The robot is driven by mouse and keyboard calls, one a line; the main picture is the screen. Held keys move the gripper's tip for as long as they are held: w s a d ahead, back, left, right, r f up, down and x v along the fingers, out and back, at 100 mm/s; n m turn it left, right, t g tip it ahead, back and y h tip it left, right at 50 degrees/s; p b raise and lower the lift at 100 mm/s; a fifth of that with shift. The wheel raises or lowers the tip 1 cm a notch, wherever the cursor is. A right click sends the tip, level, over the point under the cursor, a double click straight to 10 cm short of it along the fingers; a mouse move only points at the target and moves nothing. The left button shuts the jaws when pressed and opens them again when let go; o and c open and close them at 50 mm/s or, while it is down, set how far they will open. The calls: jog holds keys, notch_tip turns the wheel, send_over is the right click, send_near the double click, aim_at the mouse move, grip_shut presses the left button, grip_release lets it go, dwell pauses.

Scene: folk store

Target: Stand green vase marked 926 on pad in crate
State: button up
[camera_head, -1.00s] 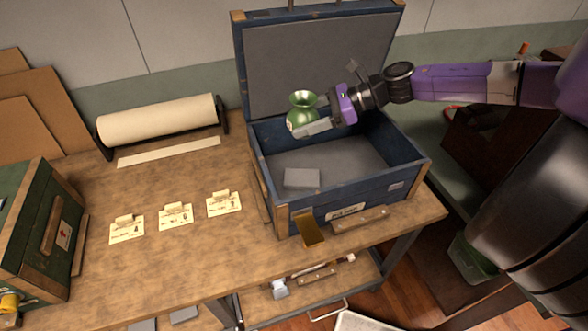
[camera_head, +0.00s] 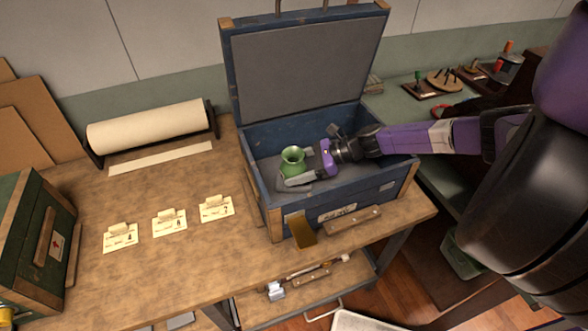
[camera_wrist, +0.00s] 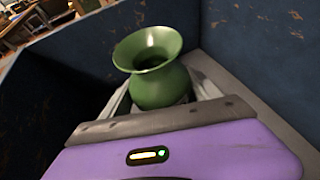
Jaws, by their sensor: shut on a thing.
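The green vase (camera_head: 292,161) with a flared mouth is upright inside the blue crate (camera_head: 347,209), low near its left side. My gripper (camera_head: 297,181) is shut on the vase, with its fingers on either side of the body. The wrist view shows the vase (camera_wrist: 158,78) between the fingers, its mouth facing up. No 926 marking is readable. The grey pad (camera_head: 296,187) is mostly covered by my gripper and the vase. I cannot tell whether the vase's base touches the pad.
The crate's padded lid (camera_head: 305,70) stands open behind. Three paper tags (camera_head: 169,222) lie on the wooden bench to the left. A paper roll (camera_head: 147,126) and a green box (camera_head: 32,238) are farther left. Crate walls stand close around my gripper.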

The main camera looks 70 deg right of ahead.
jog(key=shift+f, duration=0.15)
jog(key=o, duration=1.6)
jog(key=shift+f, duration=0.1)
jog(key=shift+r, duration=0.2)
jog(key=b+v, duration=0.2)
jog(key=v, duration=1)
jog(key=shift+f+b, duration=0.15)
jog(key=shift+b, duration=0.25)
